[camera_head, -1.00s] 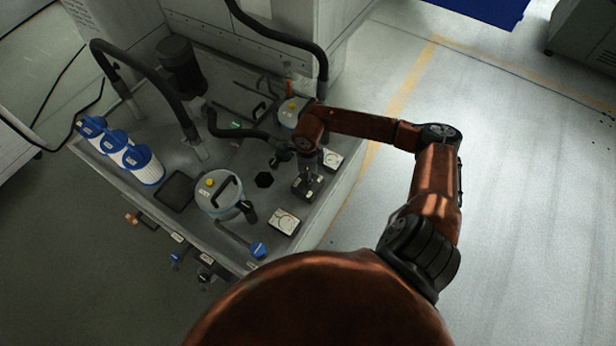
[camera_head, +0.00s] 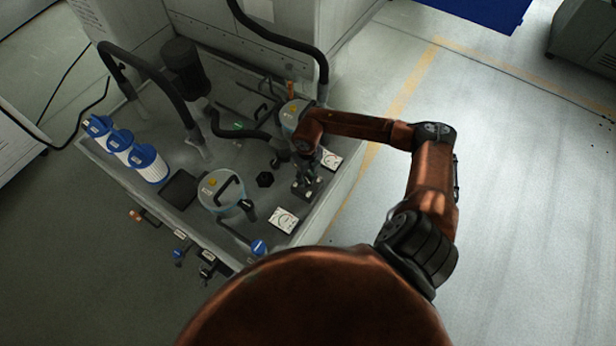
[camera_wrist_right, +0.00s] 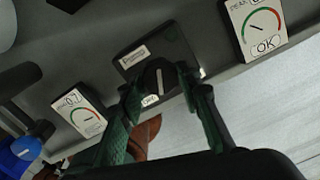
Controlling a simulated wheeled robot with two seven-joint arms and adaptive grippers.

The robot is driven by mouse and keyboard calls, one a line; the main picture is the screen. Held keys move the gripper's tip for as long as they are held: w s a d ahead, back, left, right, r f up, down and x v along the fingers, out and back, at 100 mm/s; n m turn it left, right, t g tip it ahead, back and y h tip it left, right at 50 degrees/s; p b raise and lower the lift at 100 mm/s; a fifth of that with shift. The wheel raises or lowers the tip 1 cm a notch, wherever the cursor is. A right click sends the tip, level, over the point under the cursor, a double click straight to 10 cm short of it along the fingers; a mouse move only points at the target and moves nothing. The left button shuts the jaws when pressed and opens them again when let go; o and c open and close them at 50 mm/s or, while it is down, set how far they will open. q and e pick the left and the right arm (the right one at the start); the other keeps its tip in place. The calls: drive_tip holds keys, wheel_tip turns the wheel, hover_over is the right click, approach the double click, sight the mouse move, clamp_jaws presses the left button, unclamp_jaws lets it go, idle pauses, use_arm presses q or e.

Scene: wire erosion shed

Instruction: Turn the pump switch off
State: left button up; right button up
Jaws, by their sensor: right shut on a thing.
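The pump switch is a dark box (camera_wrist_right: 185,55) with a small white label and a round black knob (camera_wrist_right: 158,74) that bears a white pointer line. The line stands nearly upright in the right wrist view, and a small white tag sits just below the knob. My right gripper (camera_wrist_right: 163,84) has one green-black finger on each side of the knob and is shut on it. In the head view my right gripper (camera_head: 305,186) reaches down over the switch and hides most of it. My left gripper is in neither view.
White gauges (camera_head: 284,220) (camera_head: 330,160) flank the switch. A lidded canister (camera_head: 221,196), a blue-handled valve (camera_head: 259,248), blue-capped filters (camera_head: 150,163) and black hoses (camera_head: 172,92) crowd the grey bench to the left. Open floor (camera_head: 520,220) lies to the right.

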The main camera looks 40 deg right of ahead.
sight(307, 180)
drive_tip(key=shift+w+m, duration=0.1)
drive_tip(key=shift+m, duration=0.5)
drive_tip(key=o, duration=1.2)
drive_tip(key=shift+c, duration=0.2)
drive_tip(key=shift+r, duration=0.1)
wheel_tip(307, 180, up, 12)
